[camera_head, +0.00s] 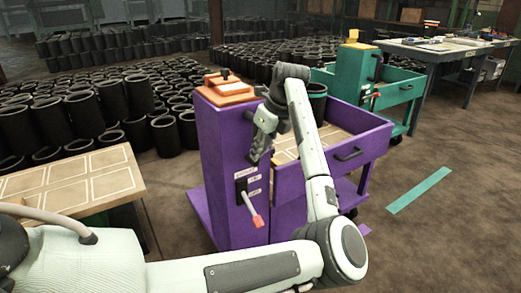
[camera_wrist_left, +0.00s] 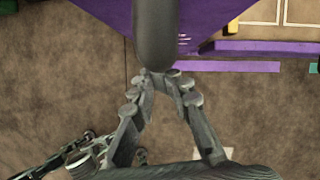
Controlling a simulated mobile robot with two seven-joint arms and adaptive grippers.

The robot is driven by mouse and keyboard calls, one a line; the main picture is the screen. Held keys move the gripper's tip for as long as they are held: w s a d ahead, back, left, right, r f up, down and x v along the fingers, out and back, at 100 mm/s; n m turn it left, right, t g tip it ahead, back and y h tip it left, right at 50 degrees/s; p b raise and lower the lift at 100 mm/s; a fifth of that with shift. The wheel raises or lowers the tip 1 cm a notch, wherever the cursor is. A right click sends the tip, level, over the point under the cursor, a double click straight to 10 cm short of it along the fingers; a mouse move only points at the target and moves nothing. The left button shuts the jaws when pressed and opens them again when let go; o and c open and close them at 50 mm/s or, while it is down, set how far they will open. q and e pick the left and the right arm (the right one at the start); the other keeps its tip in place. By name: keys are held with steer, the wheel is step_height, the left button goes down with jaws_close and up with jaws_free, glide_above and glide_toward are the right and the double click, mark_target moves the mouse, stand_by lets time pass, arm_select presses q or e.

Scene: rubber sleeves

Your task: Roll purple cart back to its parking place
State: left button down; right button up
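The purple cart (camera_head: 226,165) stands upright in the middle of the head view, with a tall column, an open tray section and a lower shelf. A red-tipped lever (camera_head: 252,208) is on the column's face. My left gripper (camera_head: 258,150) is at the upper part of the column. In the left wrist view its fingers (camera_wrist_left: 160,78) converge at the end of a dark rounded handle (camera_wrist_left: 155,32) in front of the purple surface. They appear shut on it, though the contact is partly hidden. My right gripper is not in view.
A teal floor strip (camera_head: 420,190) lies right of the cart on clear brown floor. A green cart (camera_head: 398,90) stands behind. A panelled table (camera_head: 75,182) is close on the left. Many black rubber sleeves (camera_head: 80,118) fill the floor behind. A workbench (camera_head: 437,50) stands back right.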

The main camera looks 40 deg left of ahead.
arm_select(q)
steer(key=shift+w+r, duration=0.1)
steer(key=c, duration=1.4)
jaws_free()
steer(key=shift+r, duration=0.1)
steer(key=p+v, duration=0.3)
steer(key=v, duration=0.5)
steer(key=shift+d+r, duration=0.2)
steer(key=shift+r, duration=0.1)
